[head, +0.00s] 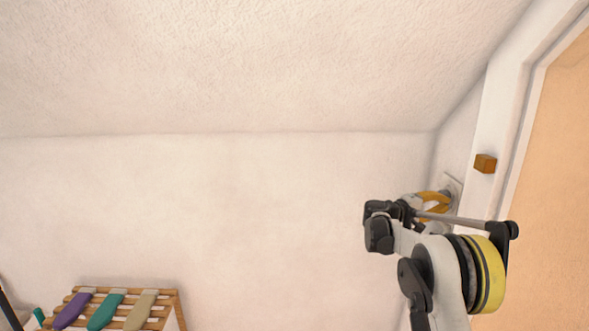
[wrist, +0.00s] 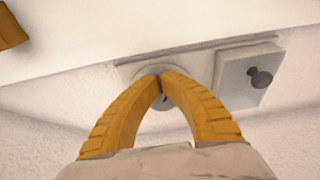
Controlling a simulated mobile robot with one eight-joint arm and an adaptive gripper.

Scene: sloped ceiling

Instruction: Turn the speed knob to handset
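In the wrist view, a round grey disc (wrist: 163,104), apparently a knob or dial on the wall fitting, shows behind and between my fingers. My gripper (wrist: 161,78) has its yellow fingers arched together, with the tips meeting in front of this disc. I cannot tell whether the tips touch it or pinch part of it. No label or pointer setting is readable. In the head view, my gripper (head: 440,202) is at the wall by the corner, in front of a pale plate (head: 453,183); the knob itself is hidden there.
To the right in the wrist view is a grey plate (wrist: 233,80) with a dark round knob (wrist: 260,78). A small brown block (head: 485,163) is on the white frame beside the opening. A wooden slatted rack (head: 160,312) with coloured items stands low at left.

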